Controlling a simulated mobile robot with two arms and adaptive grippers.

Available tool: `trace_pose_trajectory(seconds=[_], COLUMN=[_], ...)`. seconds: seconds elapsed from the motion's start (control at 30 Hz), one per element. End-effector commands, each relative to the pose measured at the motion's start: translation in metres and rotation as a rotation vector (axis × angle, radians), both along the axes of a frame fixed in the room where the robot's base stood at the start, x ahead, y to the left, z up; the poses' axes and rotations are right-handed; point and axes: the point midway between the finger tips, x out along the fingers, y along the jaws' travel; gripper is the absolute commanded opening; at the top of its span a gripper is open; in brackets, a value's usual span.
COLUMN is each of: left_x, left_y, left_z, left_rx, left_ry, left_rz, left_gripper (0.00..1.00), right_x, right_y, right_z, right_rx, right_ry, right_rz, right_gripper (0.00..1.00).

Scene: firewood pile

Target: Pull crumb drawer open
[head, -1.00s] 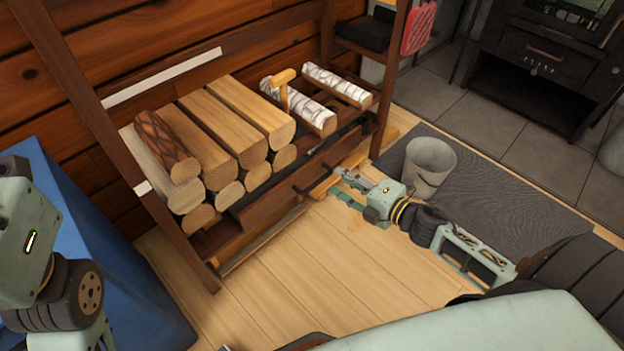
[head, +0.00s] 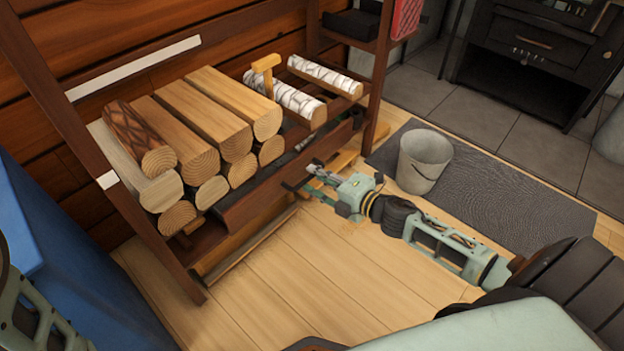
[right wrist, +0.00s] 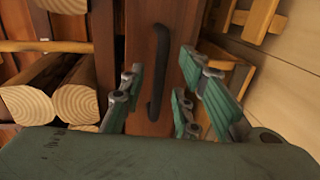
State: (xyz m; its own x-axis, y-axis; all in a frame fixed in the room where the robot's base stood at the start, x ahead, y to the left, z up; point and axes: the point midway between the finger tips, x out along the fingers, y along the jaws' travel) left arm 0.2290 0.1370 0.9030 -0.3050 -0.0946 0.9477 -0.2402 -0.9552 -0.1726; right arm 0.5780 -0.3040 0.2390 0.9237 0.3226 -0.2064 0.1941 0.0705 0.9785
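The crumb drawer has a brown wooden front (head: 262,197) low on the firewood rack, below the stacked logs. Its black bar handle (head: 292,187) sticks out from the front; I cannot tell whether the drawer is slightly out. My right gripper (head: 314,178) is at the handle, coming from the right. In the right wrist view, the handle (right wrist: 157,80) stands upright in the picture, between the open green fingers of my right gripper (right wrist: 164,72), with visible gaps on both sides. The drawer front (right wrist: 183,40) lies behind it. My left gripper is out of view; only part of that arm shows at lower left.
Split logs (head: 208,118) and birch logs (head: 290,97) lie on the rack above the drawer. A grey bucket (head: 424,162) stands on a dark mat (head: 500,190) at right. A blue block-like surface (head: 45,275) is at left. The wooden floor (head: 270,290) before the drawer is clear.

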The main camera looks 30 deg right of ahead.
Motion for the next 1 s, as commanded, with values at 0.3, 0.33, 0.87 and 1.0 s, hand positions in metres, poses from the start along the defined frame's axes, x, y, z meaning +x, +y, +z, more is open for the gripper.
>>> trace_pose_trajectory(seconds=[0.3,0.33,0.87,1.0], left_x=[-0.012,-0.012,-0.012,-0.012], left_y=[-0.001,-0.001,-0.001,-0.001], left_z=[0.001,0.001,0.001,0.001], left_rx=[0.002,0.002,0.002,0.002], left_ry=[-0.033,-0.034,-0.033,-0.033], left_rz=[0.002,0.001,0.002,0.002], left_gripper=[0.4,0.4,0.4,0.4], right_x=[0.02,0.021,0.02,0.02], right_y=[0.007,0.007,0.007,0.007], right_z=[-0.005,-0.005,-0.005,-0.005], right_rx=[0.0,0.0,0.001,0.001], right_ry=[0.001,0.001,0.001,0.001], right_rz=[-0.001,-0.001,0.0,0.0], right_gripper=[0.3,0.3,0.02,0.0])
